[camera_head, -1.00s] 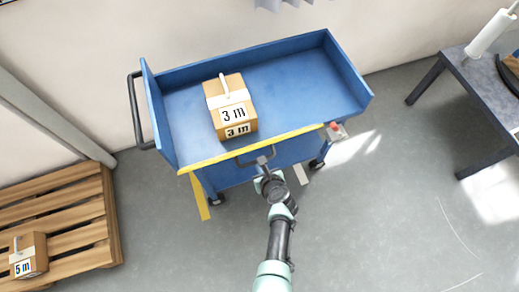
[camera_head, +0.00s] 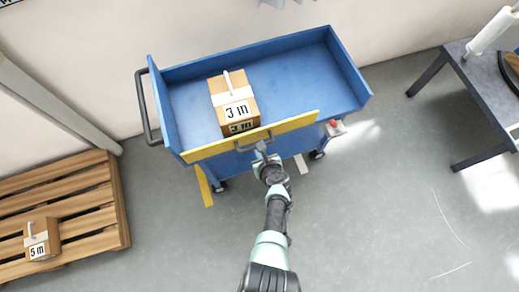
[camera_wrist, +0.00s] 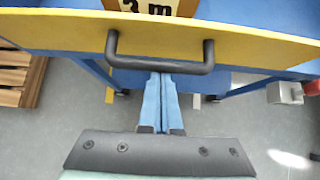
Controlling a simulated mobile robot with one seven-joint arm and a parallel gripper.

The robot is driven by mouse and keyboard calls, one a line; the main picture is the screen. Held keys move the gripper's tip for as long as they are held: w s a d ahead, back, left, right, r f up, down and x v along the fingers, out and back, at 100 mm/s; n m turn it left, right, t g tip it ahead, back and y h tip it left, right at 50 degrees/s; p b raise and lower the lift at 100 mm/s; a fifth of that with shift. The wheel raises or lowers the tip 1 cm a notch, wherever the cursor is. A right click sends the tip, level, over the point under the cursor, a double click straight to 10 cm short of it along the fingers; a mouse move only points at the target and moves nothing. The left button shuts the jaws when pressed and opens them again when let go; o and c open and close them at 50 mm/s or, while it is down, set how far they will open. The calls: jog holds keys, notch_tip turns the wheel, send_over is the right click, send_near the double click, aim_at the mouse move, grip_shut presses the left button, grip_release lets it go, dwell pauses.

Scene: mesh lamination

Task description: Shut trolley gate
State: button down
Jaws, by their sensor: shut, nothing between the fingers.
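The blue trolley (camera_head: 172,115) stands against the wall. Its yellow gate (camera_head: 290,124) runs along the front edge and shows its outer face, with its right end near the grey latch block with a red top (camera_head: 336,128). The gate (camera_wrist: 245,49) also crosses the top of the wrist view, with its dark bar handle (camera_wrist: 160,66). My gripper (camera_head: 262,150) is at the gate's handle. In the wrist view, its blue fingers (camera_wrist: 161,78) are shut together and empty, with tips at the handle's bar. I cannot tell whether they touch the bar or gate.
A "3 m" carton (camera_head: 233,103) stands on the trolley deck behind the gate. A wooden pallet (camera_head: 85,207) with a "5 m" carton (camera_head: 41,240) is at left. A dark table (camera_head: 482,85) stands at right. The floor between is clear.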

jog(key=shift+w+a+r, duration=0.2)
jog(key=shift+w+r, duration=0.3)
jog(key=shift+w, duration=0.15)
jog(key=s+d+f+b, duration=0.1)
jog(key=s+f+b, duration=0.2)
jog(key=f+b, duration=0.15)
jog(key=s+r+p, duration=0.3)
jog(key=r+p, duration=0.6)
jog(key=shift+d+r+p, duration=0.4)
jog(key=shift+d, duration=0.05)
jog(key=shift+s, duration=0.1)
